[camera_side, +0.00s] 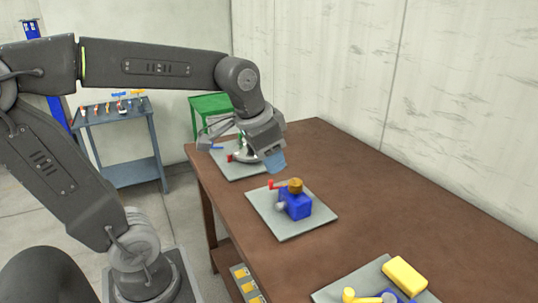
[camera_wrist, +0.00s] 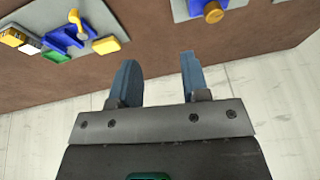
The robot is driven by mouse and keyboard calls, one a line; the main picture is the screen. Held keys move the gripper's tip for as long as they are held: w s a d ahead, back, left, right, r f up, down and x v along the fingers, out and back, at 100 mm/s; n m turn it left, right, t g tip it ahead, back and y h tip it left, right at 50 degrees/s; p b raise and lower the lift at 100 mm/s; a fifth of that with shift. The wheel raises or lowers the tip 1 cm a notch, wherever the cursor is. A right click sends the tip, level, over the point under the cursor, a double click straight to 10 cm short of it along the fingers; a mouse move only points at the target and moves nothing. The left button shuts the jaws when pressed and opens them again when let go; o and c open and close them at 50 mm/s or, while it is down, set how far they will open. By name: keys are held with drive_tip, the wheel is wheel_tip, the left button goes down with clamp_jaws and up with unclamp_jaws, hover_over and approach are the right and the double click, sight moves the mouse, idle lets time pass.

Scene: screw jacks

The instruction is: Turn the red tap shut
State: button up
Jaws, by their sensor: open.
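A red lever handle (camera_side: 279,184) sticks out to the left from the top of a blue block (camera_side: 297,206) with a round brown-gold knob (camera_side: 295,186). The block stands on a grey plate (camera_side: 308,227) in mid-table. Another small red part (camera_side: 230,158) shows on the far plate, mostly hidden behind my gripper; I cannot tell its shape. My gripper (camera_side: 245,153) is above that far plate, open, apart from the nearer block. In the wrist view my gripper (camera_wrist: 158,63) has its blue fingers spread with nothing between them. The brown knob (camera_wrist: 213,12) shows at the top edge there.
A near plate (camera_side: 333,293) carries a yellow lever (camera_side: 362,297) and a yellow block (camera_side: 405,276). The far plate (camera_side: 263,172) is partly hidden. The brown table (camera_side: 400,222) is bare on its right side. A wall (camera_side: 460,110) runs behind it. A blue-grey trolley (camera_side: 120,116) stands left.

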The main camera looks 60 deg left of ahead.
drive_tip(key=shift+a, duration=0.1)
drive_tip(key=g, duration=0.4)
hover_over(270, 180)
wheel_tip(270, 180, down, 7)
drive_tip(key=shift+n+h, duration=0.3)
drive_tip(key=shift+n, duration=0.1)
wheel_tip(270, 180, down, 13)
drive_tip(key=shift+f, duration=0.15)
clamp_jaws()
